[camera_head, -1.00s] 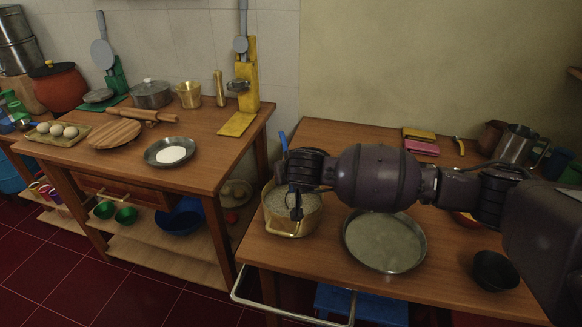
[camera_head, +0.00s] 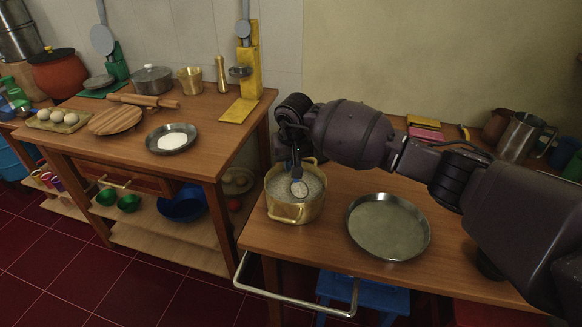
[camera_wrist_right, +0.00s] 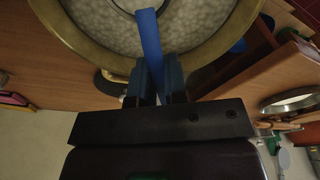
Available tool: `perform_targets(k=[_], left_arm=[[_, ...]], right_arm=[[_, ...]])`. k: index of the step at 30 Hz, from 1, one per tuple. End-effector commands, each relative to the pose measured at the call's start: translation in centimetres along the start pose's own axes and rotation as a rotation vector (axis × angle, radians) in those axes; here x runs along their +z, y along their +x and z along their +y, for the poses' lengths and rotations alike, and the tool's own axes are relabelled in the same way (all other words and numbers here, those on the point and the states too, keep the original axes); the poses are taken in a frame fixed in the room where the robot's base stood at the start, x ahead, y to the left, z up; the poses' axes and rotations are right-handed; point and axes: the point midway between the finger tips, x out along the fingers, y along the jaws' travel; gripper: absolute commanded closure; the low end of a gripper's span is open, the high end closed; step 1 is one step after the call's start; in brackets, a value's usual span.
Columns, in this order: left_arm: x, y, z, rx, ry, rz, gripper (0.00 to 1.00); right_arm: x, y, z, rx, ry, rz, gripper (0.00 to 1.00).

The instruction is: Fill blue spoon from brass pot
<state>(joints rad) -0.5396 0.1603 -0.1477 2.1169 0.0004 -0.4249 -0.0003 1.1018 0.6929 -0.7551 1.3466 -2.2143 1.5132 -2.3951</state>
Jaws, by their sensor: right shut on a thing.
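The brass pot (camera_head: 294,212) stands at the left end of the right-hand table, holding a pale, grainy white content. My right gripper (camera_head: 293,160) is above the pot, shut on the handle of the blue spoon. The spoon's bowl (camera_head: 299,189) shows over the pot with pale stuff in it; whether it touches the content below is hard to tell. In the right wrist view the blue handle (camera_wrist_right: 150,42) runs up from between the fingertips (camera_wrist_right: 158,80), and the pot's rim (camera_wrist_right: 98,55) curves around behind it. My left gripper is not in view.
A steel jug (camera_head: 520,138) stands at the back right. The left table holds a plate of white powder (camera_head: 172,138), a wooden board (camera_head: 115,121) and pots. Table wood between pot and pan is bare.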

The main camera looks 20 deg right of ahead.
Motion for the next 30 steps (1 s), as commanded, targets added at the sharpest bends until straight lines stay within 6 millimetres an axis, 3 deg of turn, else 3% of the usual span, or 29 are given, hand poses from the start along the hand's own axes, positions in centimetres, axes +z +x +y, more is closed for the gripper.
perform_targets(k=[5, 9, 15, 30], left_arm=[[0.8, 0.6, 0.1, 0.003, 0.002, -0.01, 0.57], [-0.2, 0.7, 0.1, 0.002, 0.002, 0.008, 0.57], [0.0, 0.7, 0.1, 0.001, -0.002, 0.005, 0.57], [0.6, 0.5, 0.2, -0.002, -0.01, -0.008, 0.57]], right_arm=[[-0.5, -0.1, 0.0, 0.001, 0.0, -0.137, 1.0], [-0.9, -1.4, 0.0, 0.001, 0.0, -0.141, 1.0], [-1.2, -2.3, 0.0, 0.001, 0.0, -0.158, 1.0], [-1.4, -2.7, 0.0, 0.001, 0.0, -0.17, 1.0]])
